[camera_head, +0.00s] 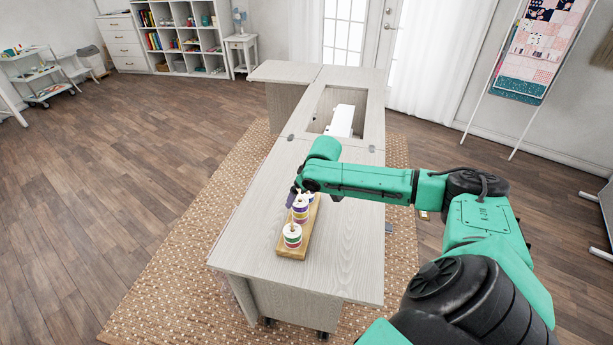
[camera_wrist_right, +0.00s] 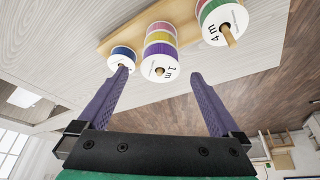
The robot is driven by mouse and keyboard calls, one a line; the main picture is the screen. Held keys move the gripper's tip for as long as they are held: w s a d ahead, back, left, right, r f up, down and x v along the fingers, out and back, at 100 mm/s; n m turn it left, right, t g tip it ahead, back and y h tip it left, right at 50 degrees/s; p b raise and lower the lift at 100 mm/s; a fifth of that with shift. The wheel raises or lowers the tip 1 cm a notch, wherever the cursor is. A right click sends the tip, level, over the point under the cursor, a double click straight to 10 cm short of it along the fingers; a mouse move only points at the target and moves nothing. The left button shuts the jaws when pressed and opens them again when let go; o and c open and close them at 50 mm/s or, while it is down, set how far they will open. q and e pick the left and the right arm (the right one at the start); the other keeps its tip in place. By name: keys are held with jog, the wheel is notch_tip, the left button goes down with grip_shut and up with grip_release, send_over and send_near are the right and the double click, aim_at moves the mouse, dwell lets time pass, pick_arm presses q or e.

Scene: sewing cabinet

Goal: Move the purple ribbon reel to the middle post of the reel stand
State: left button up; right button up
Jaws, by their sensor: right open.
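The reel stand (camera_head: 306,243) is a long wooden base on the cabinet top, with reels on three posts. On its middle post is a stack of reels, with the purple ribbon reel (camera_wrist_right: 161,51) uppermost, its white face outward and the post tip poking through. A yellow band and a pinkish band show below it. The stack also shows in the head view (camera_head: 300,214). My right gripper (camera_wrist_right: 160,72) is open; its purple fingers lie to either side of the stack's top end, with gaps visible. In the head view the right gripper (camera_head: 292,198) is partly hidden. My left gripper is not seen.
A green and red reel (camera_head: 292,236) sits on the near post. A blue reel (camera_wrist_right: 122,58) sits on the far post. The cabinet top (camera_head: 345,255) is clear around the stand. A white sewing machine (camera_head: 341,120) sits in the far opening.

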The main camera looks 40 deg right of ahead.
jog(key=v, duration=1.4)
jog(key=shift+b, duration=0.35)
jog(key=shift+f, duration=0.15)
